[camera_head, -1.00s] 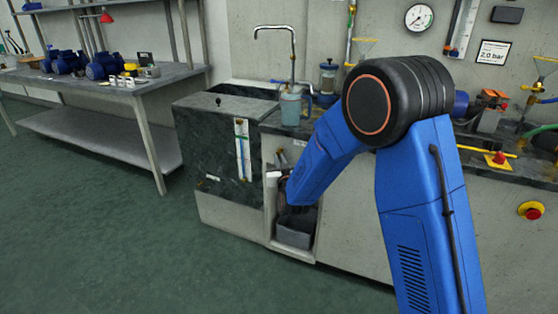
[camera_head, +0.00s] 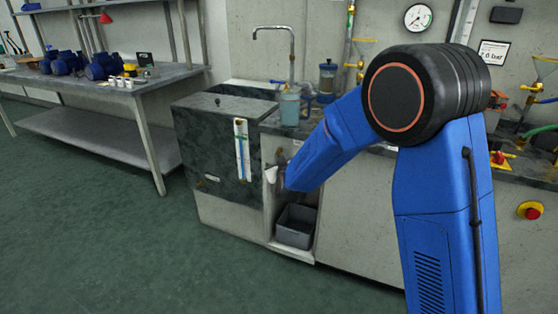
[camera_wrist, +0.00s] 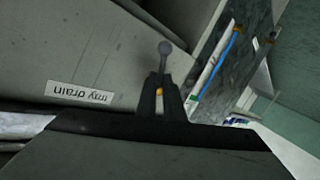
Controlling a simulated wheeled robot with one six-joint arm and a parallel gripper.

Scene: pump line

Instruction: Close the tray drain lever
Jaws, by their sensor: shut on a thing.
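In the wrist view my gripper (camera_wrist: 162,88) is shut on a slim lever. A small yellow-orange spot shows between the fingers. The rest of the lever is hidden by the gripper. A white label (camera_wrist: 80,93), upside down and seemingly reading "tray drain", is on the grey panel to the left. In the head view my gripper and the lever are hard to make out behind my blue forearm, by the open recess under the counter.
A grey bin (camera_head: 296,226) stands low in the open recess. A dark tank (camera_head: 222,140) with a blue-marked gauge strip (camera_head: 242,150) is left of it. A blue-grey jug (camera_head: 290,108) stands on the counter. The green floor at left is clear.

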